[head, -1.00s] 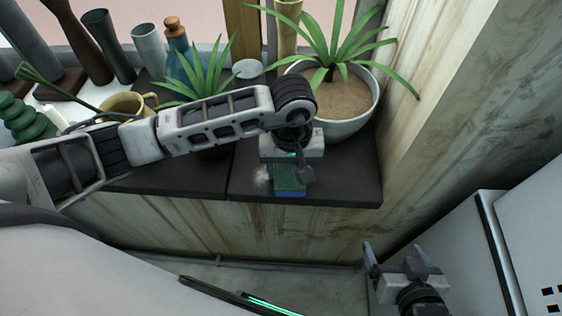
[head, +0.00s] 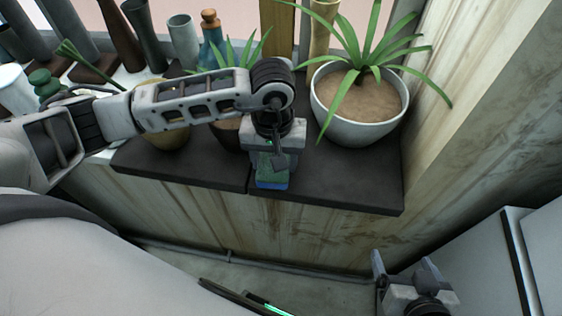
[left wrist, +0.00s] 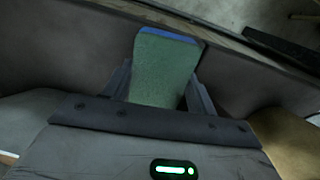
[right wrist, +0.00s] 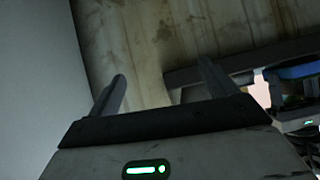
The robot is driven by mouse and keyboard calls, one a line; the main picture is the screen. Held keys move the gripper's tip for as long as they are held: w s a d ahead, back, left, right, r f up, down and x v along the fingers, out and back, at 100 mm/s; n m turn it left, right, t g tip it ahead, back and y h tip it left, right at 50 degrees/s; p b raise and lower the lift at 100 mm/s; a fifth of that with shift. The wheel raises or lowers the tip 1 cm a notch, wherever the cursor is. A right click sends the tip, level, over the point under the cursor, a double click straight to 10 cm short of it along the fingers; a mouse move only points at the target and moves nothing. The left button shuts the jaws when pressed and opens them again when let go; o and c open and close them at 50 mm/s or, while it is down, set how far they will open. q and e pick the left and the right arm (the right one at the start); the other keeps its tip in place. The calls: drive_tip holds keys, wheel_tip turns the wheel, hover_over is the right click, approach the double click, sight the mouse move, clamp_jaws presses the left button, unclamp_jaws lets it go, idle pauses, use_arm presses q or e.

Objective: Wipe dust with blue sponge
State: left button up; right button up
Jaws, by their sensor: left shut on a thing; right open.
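The sponge (head: 273,182), green with a blue layer, is on the dark shelf top (head: 330,188), near its front edge. My left gripper (head: 272,158) points down and is shut on it. In the left wrist view the sponge (left wrist: 165,65) stands between both fingers of the gripper (left wrist: 160,92). I see no dust patch on the bare shelf around it; whatever lies under the sponge and gripper is hidden. My right gripper (head: 402,272) is open and empty, low in front of the shelf; its spread fingers also show in the right wrist view (right wrist: 163,80).
A white pot (head: 345,128) with a spiky plant stands right of my left gripper. A smaller plant (head: 228,135) is partly behind my left arm. Several vases (head: 183,40) stand at the back left. A wooden wall (head: 450,110) bounds the right side.

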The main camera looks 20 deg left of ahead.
use_arm(q)
drive_tip(key=shift+w+r+p, duration=0.1)
drive_tip(key=shift+r+p, duration=1.4)
drive_tip(key=shift+r, duration=1.9)
